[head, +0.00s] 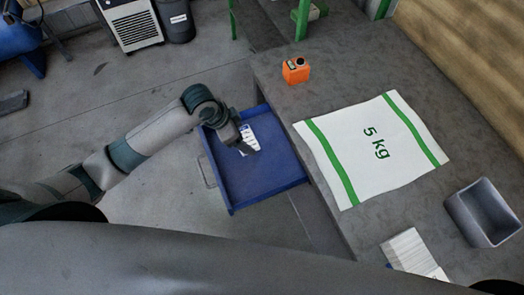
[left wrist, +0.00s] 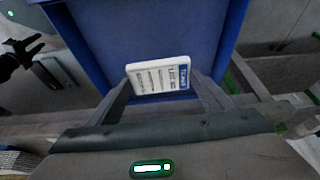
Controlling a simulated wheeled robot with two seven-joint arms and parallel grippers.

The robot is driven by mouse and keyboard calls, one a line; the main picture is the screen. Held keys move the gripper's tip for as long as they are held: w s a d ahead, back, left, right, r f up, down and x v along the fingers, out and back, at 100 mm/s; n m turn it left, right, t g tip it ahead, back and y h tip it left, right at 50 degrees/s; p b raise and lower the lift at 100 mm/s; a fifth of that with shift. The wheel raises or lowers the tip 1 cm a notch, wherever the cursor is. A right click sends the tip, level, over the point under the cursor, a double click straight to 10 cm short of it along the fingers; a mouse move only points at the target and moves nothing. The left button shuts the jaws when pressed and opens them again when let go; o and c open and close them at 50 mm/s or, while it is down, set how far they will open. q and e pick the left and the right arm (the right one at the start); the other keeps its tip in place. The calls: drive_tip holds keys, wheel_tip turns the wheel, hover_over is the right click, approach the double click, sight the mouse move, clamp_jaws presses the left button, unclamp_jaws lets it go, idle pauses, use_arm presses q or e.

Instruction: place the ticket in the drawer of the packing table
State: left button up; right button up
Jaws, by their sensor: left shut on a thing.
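The ticket (head: 248,134) is a small white card with dark print and a blue end. My left gripper (head: 246,146) is shut on it, over the far part of the open drawer. In the left wrist view the ticket (left wrist: 158,77) sits between the two fingertips (left wrist: 166,88). The drawer (head: 262,180) is blue, pulled out from the left side of the grey packing table (head: 285,88), and its visible floor is bare. Its blue inside fills the upper middle of the left wrist view (left wrist: 100,30). The gap between ticket and drawer floor is hard to judge.
On the table lie a white 5 kg sack (head: 340,145) with green bands, an orange device (head: 296,70), a grey bin (head: 484,212) and a white stack (head: 411,252). A metal handle (head: 206,170) sticks out from the drawer front. The floor left of the drawer is clear.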

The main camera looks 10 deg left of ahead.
use_arm(q)
drive_tip(key=shift+s+f+m, duration=0.3)
drive_tip(key=shift+s+f, duration=0.05)
drive_tip(key=shift+f, duration=0.3)
drive_tip(key=p, duration=0.1)
hover_over(248, 158)
drive_tip(key=s+a, duration=0.1)
wheel_tip(248, 158, down, 5)
drive_tip(key=shift+a+r, duration=0.1)
drive_tip(key=shift+f, duration=0.55)
drive_tip(key=shift+f+p, duration=0.35)
drive_tip(key=shift+f, duration=1.7)
